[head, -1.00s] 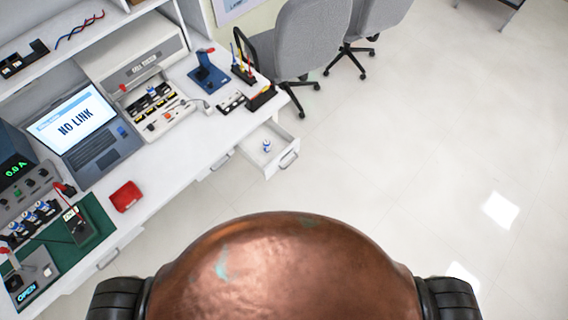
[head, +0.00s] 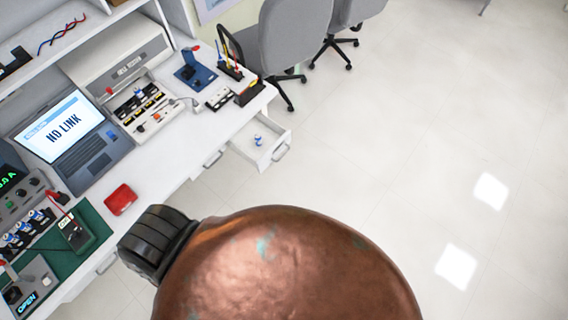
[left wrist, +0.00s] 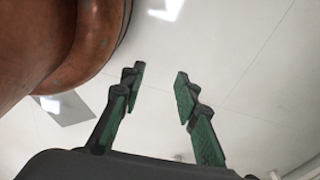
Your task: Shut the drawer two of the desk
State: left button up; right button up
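The desk (head: 165,165) runs along the left of the head view. One white drawer (head: 262,146) at its far end stands pulled out, with a small blue-and-white item inside and a handle (head: 280,153) on its front. Two other drawer handles, one of them nearer (head: 106,263) and one beside the open drawer (head: 213,159), sit close to the desk front. My left gripper (left wrist: 158,82) shows in the left wrist view, open and empty above the floor. Neither gripper shows in the head view, and my right gripper is in no view.
Grey office chairs (head: 296,38) stand just beyond the open drawer. The desk top holds a laptop (head: 62,127), a red box (head: 120,199) and a blue stand (head: 194,73). The floor (head: 430,130) to the right is clear.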

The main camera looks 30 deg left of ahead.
aim_at(275, 137)
jog(key=k, duration=0.55)
jog(key=u, duration=0.8)
jog(key=i, duration=0.5)
